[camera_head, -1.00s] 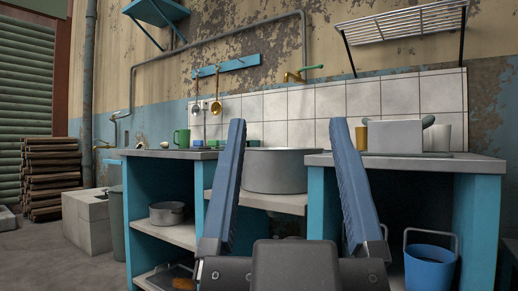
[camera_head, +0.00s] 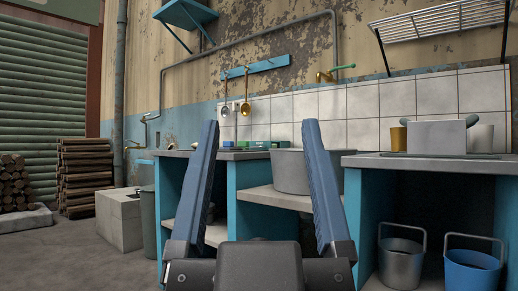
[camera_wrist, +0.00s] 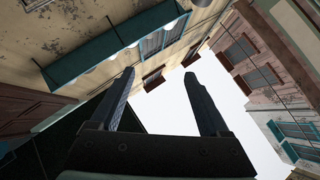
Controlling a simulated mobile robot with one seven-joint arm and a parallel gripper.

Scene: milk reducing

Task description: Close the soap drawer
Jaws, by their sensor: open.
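I cannot make out a soap drawer in either view. The blue counter unit (camera_head: 232,195) with grey tops and open shelves stands ahead, partly hidden behind my gripper. My gripper (camera_head: 260,125) is open and empty in the head view, its two blue fingers raised in front of the counter.
A large pot (camera_head: 290,172) sits in the counter's middle. A metal bucket (camera_head: 401,265) and a blue bucket (camera_head: 472,272) stand under the right part. Concrete blocks (camera_head: 119,218) and stacked wood (camera_head: 86,175) are left. The floor (camera_head: 60,260) at front left is clear.

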